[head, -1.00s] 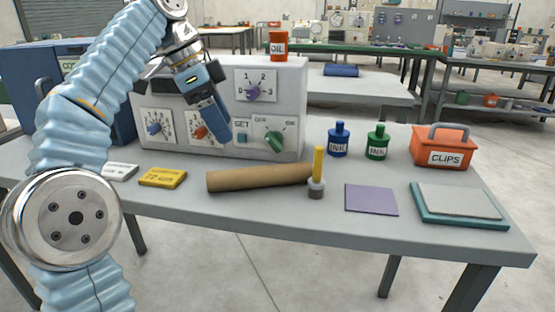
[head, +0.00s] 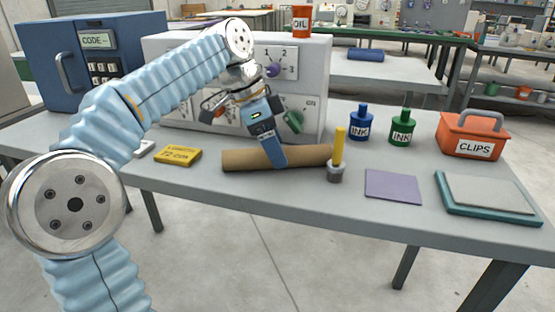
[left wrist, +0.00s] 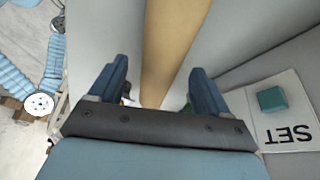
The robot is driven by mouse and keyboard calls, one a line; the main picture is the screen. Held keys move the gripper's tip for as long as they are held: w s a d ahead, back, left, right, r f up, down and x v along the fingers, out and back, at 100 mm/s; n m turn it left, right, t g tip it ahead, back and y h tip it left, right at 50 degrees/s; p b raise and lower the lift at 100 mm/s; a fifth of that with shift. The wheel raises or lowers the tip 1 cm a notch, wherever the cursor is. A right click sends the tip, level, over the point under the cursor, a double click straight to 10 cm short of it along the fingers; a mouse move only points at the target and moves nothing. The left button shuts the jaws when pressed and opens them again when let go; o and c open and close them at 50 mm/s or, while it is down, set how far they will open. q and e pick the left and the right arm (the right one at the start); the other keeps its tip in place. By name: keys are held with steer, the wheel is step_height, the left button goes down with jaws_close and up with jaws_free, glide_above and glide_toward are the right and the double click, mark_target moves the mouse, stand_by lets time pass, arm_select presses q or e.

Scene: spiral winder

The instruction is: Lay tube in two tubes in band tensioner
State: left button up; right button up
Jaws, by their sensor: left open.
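A brown cardboard tube (head: 235,159) lies on the table in front of the grey machine with dials (head: 320,75). My left gripper (head: 276,164) points down at the middle of the tube in the head view and hides part of it. In the left wrist view the tube (left wrist: 170,45) runs between the two blue fingers of the left gripper (left wrist: 155,85), which are open with space on both sides. I cannot tell how far the fingertips reach down around it. I see no part labelled as a band tensioner. My right gripper is not in view.
A yellow-handled tool (head: 338,155) stands at the tube's right end. A yellow block (head: 178,156) lies left of it. Blue (head: 361,125) and green (head: 402,130) ink bottles, an orange clips box (head: 472,137), a purple sheet (head: 393,187) and a teal-edged pad (head: 487,197) are to the right.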

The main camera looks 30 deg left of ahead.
arm_select(q)
steer(key=shift+x, duration=0.85)
steer(key=c, duration=1.2)
steer(key=shift+r, duration=0.55)
steer(key=shift+c, duration=0.2)
steer(key=r, duration=0.3)
steer(key=shift+s+a+p, duration=0.1)
steer(key=shift+s+p, duration=0.15)
steer(key=shift+p, duration=0.1)
steer(key=s+a+r, duration=0.2)
steer(key=s+r, duration=0.7)
steer(key=s, duration=0.4)
steer(key=shift+s, duration=0.25)
